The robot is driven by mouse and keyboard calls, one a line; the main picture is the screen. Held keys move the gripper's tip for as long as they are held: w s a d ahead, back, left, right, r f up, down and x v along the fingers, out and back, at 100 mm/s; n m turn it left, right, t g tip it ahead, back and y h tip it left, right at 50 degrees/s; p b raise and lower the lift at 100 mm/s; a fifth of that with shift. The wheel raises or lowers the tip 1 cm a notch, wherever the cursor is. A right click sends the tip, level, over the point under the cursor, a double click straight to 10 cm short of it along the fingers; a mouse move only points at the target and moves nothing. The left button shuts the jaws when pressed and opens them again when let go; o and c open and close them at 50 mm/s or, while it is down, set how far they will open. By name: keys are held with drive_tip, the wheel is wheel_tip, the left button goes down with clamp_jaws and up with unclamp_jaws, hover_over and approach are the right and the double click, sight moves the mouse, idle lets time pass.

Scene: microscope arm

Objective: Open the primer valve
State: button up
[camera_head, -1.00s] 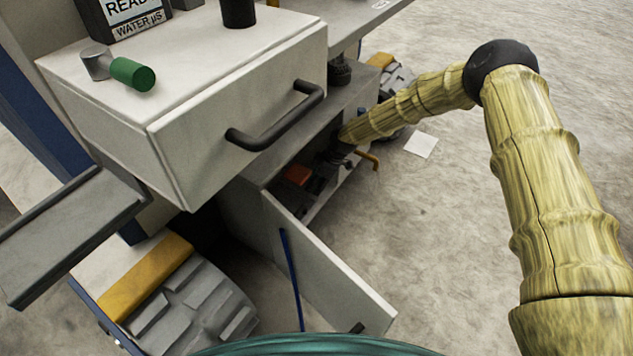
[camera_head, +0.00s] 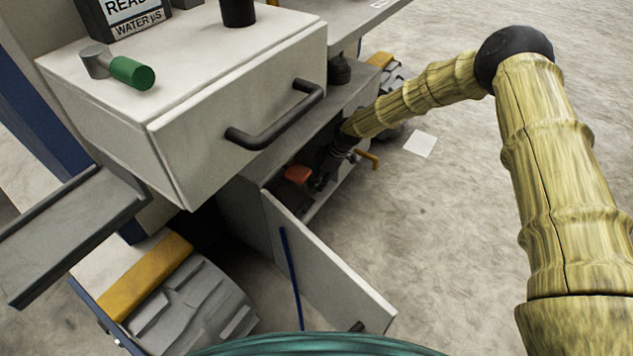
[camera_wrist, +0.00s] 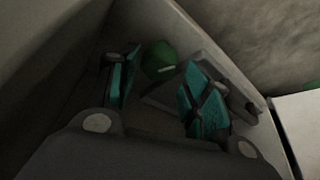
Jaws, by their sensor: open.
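No label marks the primer valve. A red-orange piece (camera_head: 297,174) shows inside the low open cabinet, beside the dark end of my arm. My gripper (camera_wrist: 160,88) is open, its two teal-padded fingers apart. A rounded dark green piece (camera_wrist: 158,60) shows between and beyond the fingertips in the wrist view; I cannot tell whether they touch it. In the head view my arm reaches into the cabinet from the right, and the fingers are mostly hidden in shadow there. A green-ended grey fitting (camera_head: 132,73) lies on top of the drawer unit.
The cabinet door (camera_head: 330,270) hangs open below the drawer, which has a black handle (camera_head: 275,118). A yellow pipe end (camera_head: 368,159) sticks out by the cabinet's right side. The floor to the right is clear except for a white sheet (camera_head: 421,144).

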drive_tip(key=v, duration=0.9)
drive_tip(key=shift+s+r, duration=0.1)
drive_tip(key=shift+o, duration=1.4)
drive_tip(key=shift+s+a, duration=0.1)
drive_tip(key=shift+a, duration=0.25)
drive_tip(key=shift+w+a+f+m+t+h+p, duration=0.25)
drive_tip(key=shift+a+f+m, duration=0.6)
drive_tip(key=shift+f, duration=1)
drive_tip(key=shift+w+a+f+m+t+h+p, duration=0.15)
drive_tip(key=shift+a+f+m+t+p, duration=0.25)
drive_tip(key=shift+f+m, duration=1.1)
drive_tip(key=shift+w+a+f+m+t+h+p, duration=0.1)
drive_tip(key=shift+a+f+m+t+h+p, duration=0.4)
drive_tip(key=shift+f, duration=1.7)
drive_tip(key=shift+a+y+b, duration=0.25)
drive_tip(key=shift+y+b, duration=0.05)
drive_tip(key=shift+b, duration=0.05)
